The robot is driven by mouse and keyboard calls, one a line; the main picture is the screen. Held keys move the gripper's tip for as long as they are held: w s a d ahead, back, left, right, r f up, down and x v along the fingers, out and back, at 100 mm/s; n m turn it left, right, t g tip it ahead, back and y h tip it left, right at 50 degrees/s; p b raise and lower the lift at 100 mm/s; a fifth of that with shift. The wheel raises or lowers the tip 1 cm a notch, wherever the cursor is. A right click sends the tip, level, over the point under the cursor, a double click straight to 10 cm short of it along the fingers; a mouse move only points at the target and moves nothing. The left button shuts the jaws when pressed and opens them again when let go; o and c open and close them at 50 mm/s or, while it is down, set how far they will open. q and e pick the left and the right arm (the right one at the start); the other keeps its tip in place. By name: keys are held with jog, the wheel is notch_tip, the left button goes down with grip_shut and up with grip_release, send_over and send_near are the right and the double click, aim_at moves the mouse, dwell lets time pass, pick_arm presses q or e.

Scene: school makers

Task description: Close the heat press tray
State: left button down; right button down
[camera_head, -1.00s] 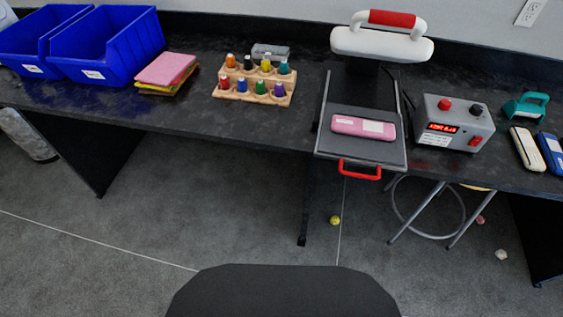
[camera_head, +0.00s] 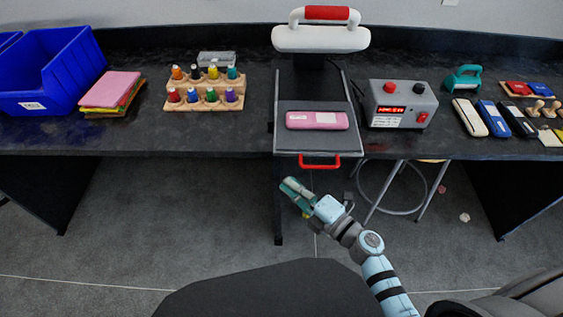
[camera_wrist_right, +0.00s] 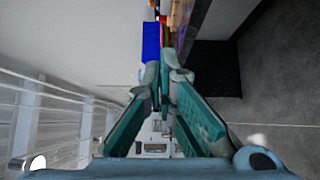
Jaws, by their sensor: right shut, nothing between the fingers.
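The heat press tray (camera_head: 285,140) is pulled out toward me and juts past the table's front edge. Its red handle (camera_head: 319,164) hangs at the front. A pink case (camera_head: 317,120) with white labels lies on the tray. The heat press (camera_head: 321,40), white with a red-gripped top handle, stands behind it. My right gripper (camera_head: 288,190) is in front of the table, below and slightly left of the red handle, and apart from it. It also shows in the right wrist view (camera_wrist_right: 160,72), with its fingers shut and empty. My left gripper is not in view.
A grey control box (camera_head: 401,103) stands right of the tray. Left of it are a wooden rack (camera_head: 200,104) of coloured bottles, a stack of coloured sheets (camera_head: 110,92) and a blue bin (camera_head: 62,75). A round-footed stool (camera_head: 395,205) stands under the table. The floor left of my gripper is clear.

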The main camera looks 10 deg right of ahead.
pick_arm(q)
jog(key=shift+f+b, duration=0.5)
pick_arm(e)
jog(key=w+a, duration=0.1)
jog(key=w, duration=0.6)
jog(key=shift+w, duration=0.25)
